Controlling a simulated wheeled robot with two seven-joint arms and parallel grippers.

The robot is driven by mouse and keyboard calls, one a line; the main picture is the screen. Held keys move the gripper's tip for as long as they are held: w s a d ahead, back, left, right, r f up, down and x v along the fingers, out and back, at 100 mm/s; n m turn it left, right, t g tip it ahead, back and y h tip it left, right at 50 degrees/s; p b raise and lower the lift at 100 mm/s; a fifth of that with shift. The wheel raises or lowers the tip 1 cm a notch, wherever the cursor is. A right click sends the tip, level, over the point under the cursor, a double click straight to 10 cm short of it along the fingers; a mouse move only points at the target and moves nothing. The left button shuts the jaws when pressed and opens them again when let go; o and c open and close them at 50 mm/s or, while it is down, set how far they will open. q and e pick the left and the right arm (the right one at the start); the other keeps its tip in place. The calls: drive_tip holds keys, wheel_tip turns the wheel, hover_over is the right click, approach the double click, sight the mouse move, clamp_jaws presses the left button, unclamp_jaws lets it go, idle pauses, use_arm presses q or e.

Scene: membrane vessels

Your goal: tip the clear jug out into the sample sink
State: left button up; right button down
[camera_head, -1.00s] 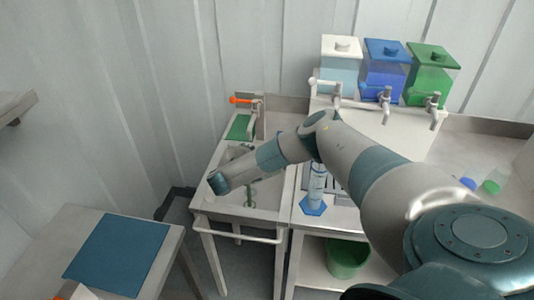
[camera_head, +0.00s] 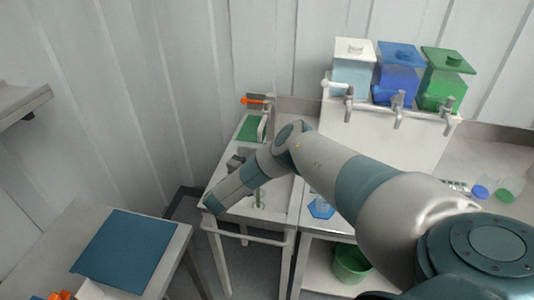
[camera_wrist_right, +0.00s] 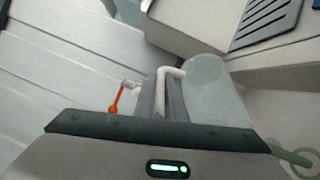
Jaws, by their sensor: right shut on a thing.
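The clear jug (camera_wrist_right: 212,92) shows in the right wrist view as a pale, see-through body with a white bent handle. My right gripper (camera_wrist_right: 165,95) is shut on this handle, and the jug hangs beside the fingers. In the head view my right gripper (camera_head: 238,162) is over the sample sink (camera_head: 272,216), with my wrist covering part of the basin. The jug is mostly hidden there, and I cannot tell its tilt or contents. The sink's tap has an orange lever (camera_head: 254,100), also visible in the right wrist view (camera_wrist_right: 115,102). My left gripper is out of view.
A blue hexagonal base (camera_head: 321,209) of a clear cylinder stands right of the sink, partly behind my arm. White, blue (camera_head: 397,78) and green tanks with taps stand behind. A green bin (camera_head: 351,264) is below. A blue mat (camera_head: 130,245) lies on the left table.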

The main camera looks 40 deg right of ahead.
drive_tip(key=shift+w+a+r+t+h, duration=0.1)
drive_tip(key=shift+a+r+t+h, duration=0.15)
drive_tip(key=shift+a, duration=0.25)
drive_tip(key=shift+a+n+h+p, duration=0.35)
drive_tip(key=shift+a+n+p, duration=0.05)
drive_tip(key=shift+p, duration=0.1)
drive_tip(key=shift+w+a+n+t+h, duration=0.1)
drive_tip(key=shift+a+n+t+h, duration=0.3)
drive_tip(key=shift+a+t+h, duration=0.4)
drive_tip(key=shift+a+g, duration=0.2)
drive_tip(key=shift+g, duration=0.05)
idle(0.5)
